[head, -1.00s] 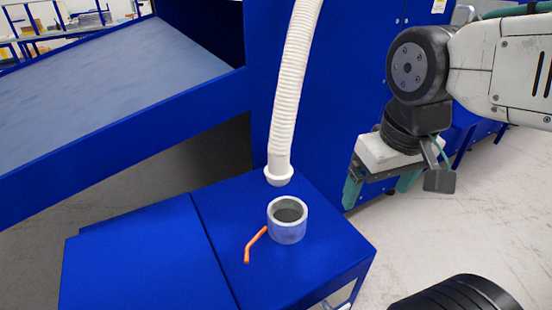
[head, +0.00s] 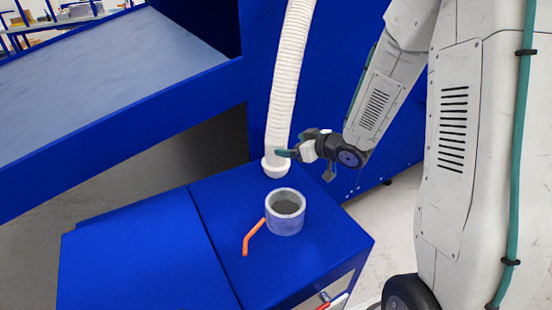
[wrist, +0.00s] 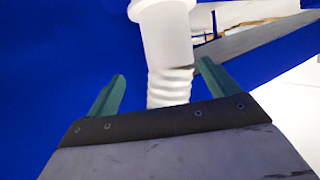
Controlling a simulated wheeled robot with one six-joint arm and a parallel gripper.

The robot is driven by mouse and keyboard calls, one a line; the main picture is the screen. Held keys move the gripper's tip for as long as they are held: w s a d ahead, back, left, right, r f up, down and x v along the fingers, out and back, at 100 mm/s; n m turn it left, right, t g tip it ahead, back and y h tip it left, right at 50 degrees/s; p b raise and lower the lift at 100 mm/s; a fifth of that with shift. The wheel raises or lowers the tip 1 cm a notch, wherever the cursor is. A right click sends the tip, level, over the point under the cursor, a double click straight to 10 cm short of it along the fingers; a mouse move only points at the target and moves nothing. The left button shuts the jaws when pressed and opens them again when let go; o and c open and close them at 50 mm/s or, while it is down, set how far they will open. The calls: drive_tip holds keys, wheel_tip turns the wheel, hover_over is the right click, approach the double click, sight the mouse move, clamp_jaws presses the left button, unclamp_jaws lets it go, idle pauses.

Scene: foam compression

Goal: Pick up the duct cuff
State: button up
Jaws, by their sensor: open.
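The white duct cuff (head: 277,167) is the flared end of a ribbed white hose (head: 290,70), hanging above the blue cabinet. My gripper (head: 288,153) is just right of the cuff, reaching in sideways from the right. In the wrist view the cuff (wrist: 165,28) is at the top, and the ribbed hose (wrist: 169,86) shows between the two teal fingers. My gripper is open there (wrist: 161,70), with visible gaps at the fingers. I cannot tell how deep the cuff sits between them.
A grey round port (head: 286,222) stands on the blue cabinet top (head: 320,250) just below the cuff, with an orange lever (head: 252,238) beside it. A large blue sloped chute (head: 110,80) is at the left. A blue wall (head: 352,30) stands behind the hose.

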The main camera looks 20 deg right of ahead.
sight(273, 145)
drive_tip(key=shift+w+a+f+y, duration=0.3)
drive_tip(key=shift+a+f+y, duration=0.1)
drive_tip(key=shift+a, duration=0.05)
drive_tip(key=x, duration=0.7)
drive_tip(key=shift+a+r, duration=0.1)
drive_tip(key=shift+a, duration=0.2)
drive_tip(key=shift+s, duration=0.1)
drive_tip(key=c, duration=1.1)
drive_tip(key=shift+c, duration=0.4)
drive_tip(key=shift+r, duration=0.15)
